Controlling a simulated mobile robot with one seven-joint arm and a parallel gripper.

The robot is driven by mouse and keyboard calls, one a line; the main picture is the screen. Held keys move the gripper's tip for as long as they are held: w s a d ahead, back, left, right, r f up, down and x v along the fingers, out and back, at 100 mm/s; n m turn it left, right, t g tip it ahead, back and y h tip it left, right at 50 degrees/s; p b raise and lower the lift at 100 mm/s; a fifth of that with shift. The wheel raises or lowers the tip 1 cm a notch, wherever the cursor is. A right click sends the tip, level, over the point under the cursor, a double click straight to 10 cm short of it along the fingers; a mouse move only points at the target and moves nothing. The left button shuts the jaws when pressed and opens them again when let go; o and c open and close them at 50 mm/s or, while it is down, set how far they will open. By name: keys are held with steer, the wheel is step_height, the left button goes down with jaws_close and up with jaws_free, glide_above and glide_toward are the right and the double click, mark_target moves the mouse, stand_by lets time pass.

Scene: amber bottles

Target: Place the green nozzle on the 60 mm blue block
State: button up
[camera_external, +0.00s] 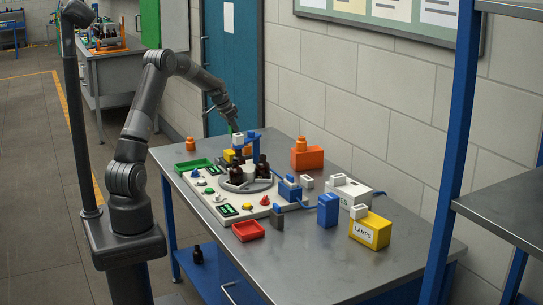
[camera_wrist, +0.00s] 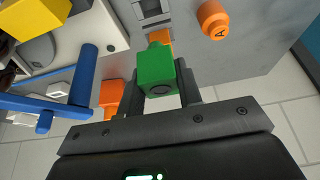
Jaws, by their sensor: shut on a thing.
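The green nozzle (camera_wrist: 156,68) sits between the two fingers of my gripper (camera_wrist: 157,84) in the wrist view, and the gripper is shut on it. In the external view my gripper (camera_external: 234,124) is above the far left part of the table, by the board; the nozzle is too small there to make out clearly. A plain blue block (camera_external: 327,210) stands upright on the table right of the board, well away from my gripper. Another blue block (camera_external: 290,190) with a white piece stands at the board's right edge. I cannot tell their sizes.
Dark bottles (camera_external: 262,169) stand on a round grey tray on the board. Blue posts (camera_wrist: 82,68) rise close to my gripper. An orange block (camera_external: 307,157), a red tray (camera_external: 248,231) and a yellow LAMPS box (camera_external: 370,230) stand around. The table's front right (camera_external: 320,265) is clear.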

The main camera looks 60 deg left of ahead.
step_height(320, 180, up, 16)
steer(key=w+d+m+h, duration=0.1)
steer(key=w+d, duration=0.2)
steer(key=d, duration=0.9)
steer(key=w+d+m, duration=0.2)
steer(key=w+d, duration=0.1)
steer(key=d, duration=1)
steer(key=w+d+m+h, duration=0.1)
steer(key=w+d, duration=0.2)
steer(key=d, duration=0.9)
steer(key=s+d+m+g+h, duration=0.1)
steer(key=s+d+m, duration=0.35)
steer(key=d, duration=1.35)
steer(key=s+d+m, duration=0.1)
steer(key=s+d, duration=0.7)
steer(key=d, duration=1)
glide_toward(336, 197)
steer(key=shift+w+d+r+n, duration=0.25)
steer(key=shift+w+d, duration=0.2)
steer(key=shift+d, duration=0.2)
steer(key=shift+w+a+f, duration=0.1)
steer(key=shift+a+f, duration=0.05)
steer(key=shift+f, duration=1.95)
